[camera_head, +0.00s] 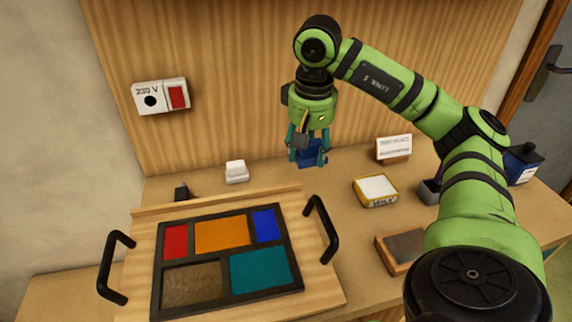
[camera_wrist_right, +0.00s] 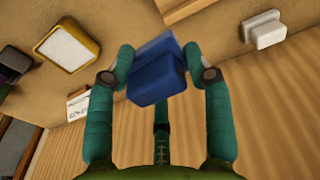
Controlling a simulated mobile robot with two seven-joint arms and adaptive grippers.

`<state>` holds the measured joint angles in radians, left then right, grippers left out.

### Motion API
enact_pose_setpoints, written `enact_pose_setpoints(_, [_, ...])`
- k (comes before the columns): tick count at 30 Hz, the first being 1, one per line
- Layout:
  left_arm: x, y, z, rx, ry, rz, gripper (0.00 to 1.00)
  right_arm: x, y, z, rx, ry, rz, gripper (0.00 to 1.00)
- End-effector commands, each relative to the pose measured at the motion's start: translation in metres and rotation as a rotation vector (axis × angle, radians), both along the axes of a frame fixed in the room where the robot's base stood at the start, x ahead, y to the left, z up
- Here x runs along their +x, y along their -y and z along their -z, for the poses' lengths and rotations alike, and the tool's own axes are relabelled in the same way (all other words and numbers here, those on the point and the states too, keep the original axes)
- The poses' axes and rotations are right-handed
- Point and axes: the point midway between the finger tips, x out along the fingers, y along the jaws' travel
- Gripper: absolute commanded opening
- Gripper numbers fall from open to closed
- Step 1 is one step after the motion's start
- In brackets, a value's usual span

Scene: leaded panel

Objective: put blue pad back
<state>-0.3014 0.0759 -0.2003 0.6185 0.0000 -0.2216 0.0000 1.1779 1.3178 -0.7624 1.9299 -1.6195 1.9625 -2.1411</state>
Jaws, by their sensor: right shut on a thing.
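My right gripper (camera_head: 308,142) is shut on the blue pad (camera_head: 314,159), which hangs below its fingers near the back of the bench, beyond the panel. A small white block (camera_head: 236,172) lies on the bench left of the gripper and also shows in the wrist view (camera_wrist_right: 264,32). My left gripper is not in view.
The leaded panel (camera_head: 223,258) with coloured panes lies on a wooden board with black handles. A yellow-edged box (camera_head: 376,190), a sign (camera_head: 394,149), a dark-topped wooden block (camera_head: 402,248) and a blue bottle (camera_head: 522,165) stand on the right. A switch box (camera_head: 161,96) hangs on the wall.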

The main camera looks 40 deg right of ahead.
Motion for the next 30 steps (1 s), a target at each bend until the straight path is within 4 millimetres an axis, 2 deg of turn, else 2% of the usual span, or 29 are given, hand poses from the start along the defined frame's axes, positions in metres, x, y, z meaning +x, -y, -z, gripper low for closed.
enact_pose_setpoints(1, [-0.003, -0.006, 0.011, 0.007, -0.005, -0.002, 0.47, -0.005, 0.013, 0.002, 0.005, 0.003, 0.028, 0.21])
enact_pose_setpoints(3, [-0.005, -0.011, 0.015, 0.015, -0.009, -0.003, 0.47, -0.011, 0.025, -0.003, 0.009, 0.004, 0.049, 0.21])
enact_pose_setpoints(8, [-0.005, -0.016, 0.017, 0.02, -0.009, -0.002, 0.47, -0.01, 0.035, -0.006, 0.017, 0.006, 0.068, 0.21])
enact_pose_setpoints(11, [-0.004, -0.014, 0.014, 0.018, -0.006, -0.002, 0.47, 0.005, 0.033, 0.002, 0.019, 0.004, 0.066, 0.21])
enact_pose_setpoints(21, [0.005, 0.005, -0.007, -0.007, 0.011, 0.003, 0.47, 0.079, 0.025, 0.045, 0.017, 0.004, 0.068, 0.21])
enact_pose_setpoints(25, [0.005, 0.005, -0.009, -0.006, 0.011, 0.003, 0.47, 0.095, 0.024, 0.055, 0.017, 0.007, 0.069, 0.21])
enact_pose_setpoints(30, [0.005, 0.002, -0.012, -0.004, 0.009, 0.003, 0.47, 0.099, 0.024, 0.068, 0.015, 0.003, 0.068, 0.21])
